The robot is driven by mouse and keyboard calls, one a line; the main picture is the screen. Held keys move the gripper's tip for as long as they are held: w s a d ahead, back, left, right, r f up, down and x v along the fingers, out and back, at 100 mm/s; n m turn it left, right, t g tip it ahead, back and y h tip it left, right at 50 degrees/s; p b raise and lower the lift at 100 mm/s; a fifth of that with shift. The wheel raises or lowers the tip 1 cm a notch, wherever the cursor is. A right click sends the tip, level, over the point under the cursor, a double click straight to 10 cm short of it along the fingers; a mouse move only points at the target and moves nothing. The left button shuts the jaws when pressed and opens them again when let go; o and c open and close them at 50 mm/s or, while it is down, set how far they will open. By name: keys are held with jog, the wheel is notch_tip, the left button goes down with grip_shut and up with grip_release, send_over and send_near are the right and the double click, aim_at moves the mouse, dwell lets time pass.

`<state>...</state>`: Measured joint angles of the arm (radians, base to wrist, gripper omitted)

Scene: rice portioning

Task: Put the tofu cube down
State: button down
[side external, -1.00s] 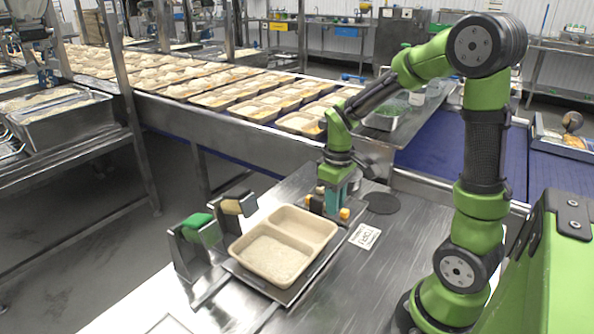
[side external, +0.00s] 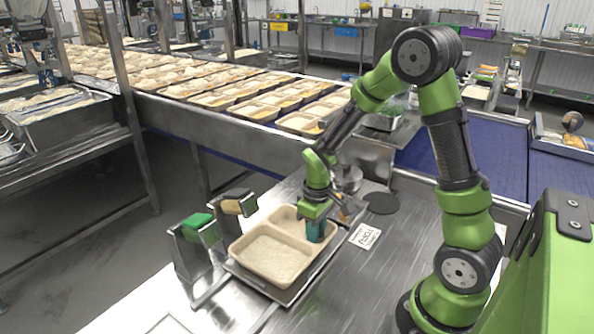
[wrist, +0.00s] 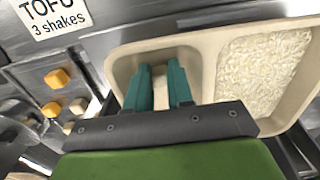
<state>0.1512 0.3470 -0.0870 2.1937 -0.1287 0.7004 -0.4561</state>
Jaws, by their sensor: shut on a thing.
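My gripper (side external: 318,232) points down into the smaller, right-hand compartment of the beige two-part tray (side external: 262,284). In the wrist view its two teal fingers (wrist: 161,76) stand a little apart over that compartment, inside the tray's rim (wrist: 205,35). They are shut on the tofu cube (wrist: 161,98), a pale block mostly hidden between them. In the side view the cube is hidden by the fingers. I cannot tell whether it touches the compartment floor. The other compartment holds white rice (wrist: 262,65).
A "TOFU 3 shakes" card (wrist: 58,18) lies beside the tray. Two stands with a green-topped (side external: 197,222) and a tan-topped piece (side external: 236,203) flank the tray's left.

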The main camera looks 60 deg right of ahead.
jog(key=c, duration=1.3)
grip_release()
jog(key=shift+f, duration=0.1)
notch_tip(320, 180, up, 12)
jog(key=s+a+r+m+t, duration=0.1)
jog(key=s+a+r+t, duration=0.1)
jog(key=a+r, duration=0.1)
jog(key=s+a+r+m+t+y, duration=0.1)
jog(key=s+a+r+t, duration=0.1)
jog(key=s+a+r, duration=0.1)
jog(key=s+a+r+m+t+y, duration=0.1)
jog(key=s+a+r+m+t, duration=0.1)
jog(key=s+a+r+t, duration=0.1)
jog(key=shift+s+a+r, duration=0.15)
jog(key=shift+a+r, duration=0.1)
jog(key=shift+a, duration=0.2)
jog(key=shift+s+a+r, duration=0.1)
jog(key=shift+a+r, duration=0.1)
jog(key=shift+a, duration=0.25)
